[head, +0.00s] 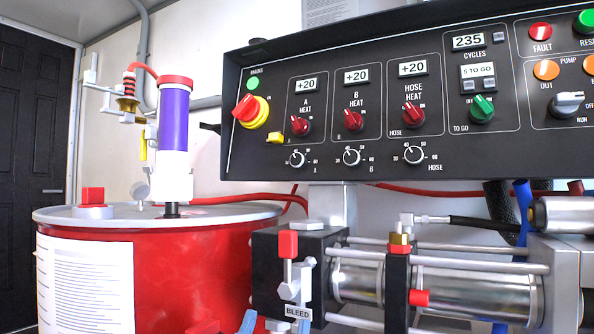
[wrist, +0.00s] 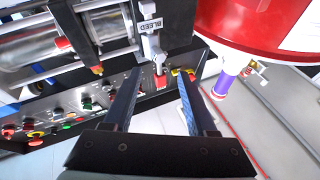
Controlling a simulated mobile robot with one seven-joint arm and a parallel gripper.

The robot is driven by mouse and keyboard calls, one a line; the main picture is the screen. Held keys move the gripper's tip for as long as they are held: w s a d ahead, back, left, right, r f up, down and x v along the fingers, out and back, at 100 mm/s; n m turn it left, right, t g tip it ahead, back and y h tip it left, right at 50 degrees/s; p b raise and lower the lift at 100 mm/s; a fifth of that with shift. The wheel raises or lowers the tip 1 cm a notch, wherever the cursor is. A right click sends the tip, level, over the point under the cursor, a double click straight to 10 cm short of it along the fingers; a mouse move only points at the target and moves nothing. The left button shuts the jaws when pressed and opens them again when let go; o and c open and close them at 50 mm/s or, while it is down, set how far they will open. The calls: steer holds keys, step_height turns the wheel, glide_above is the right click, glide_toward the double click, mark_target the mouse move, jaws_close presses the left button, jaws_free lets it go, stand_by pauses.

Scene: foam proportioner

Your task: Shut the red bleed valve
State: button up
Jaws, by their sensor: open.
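The red bleed valve (head: 287,244) has a red grip standing upright on a pale metal lever, on a dark block above a "BLEED" label (head: 298,312). In the wrist view its red grip (wrist: 161,81) appears between the finger ends, with the label (wrist: 153,26) farther up. My gripper (wrist: 158,76) is open, one finger on each side of the grip in that picture; contact cannot be seen. In the head view only blue parts of the fingers of my gripper (head: 276,322) show at the bottom edge, below the valve.
A red drum (head: 190,260) with a purple pump cylinder (head: 173,118) stands left of the valve. The black control panel (head: 400,100) overhangs above. Metal rods and a cylinder (head: 440,285) with a second red knob (head: 419,298) lie to the right.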

step_height(320, 180, up, 2)
steer(key=w+a+g+h+p, duration=0.1)
steer(key=w+g+p, duration=0.1)
steer(key=p, duration=0.6)
steer(key=m+g+h+p, duration=0.2)
steer(key=g+h+p, duration=0.25)
steer(key=p, duration=2.15)
glide_toward(288, 265)
step_height(288, 265, up, 3)
steer(key=p+x, duration=0.1)
steer(key=x, duration=1.2)
steer(key=shift+w+r, duration=0.15)
steer(key=shift+w, duration=0.2)
jaws_close()
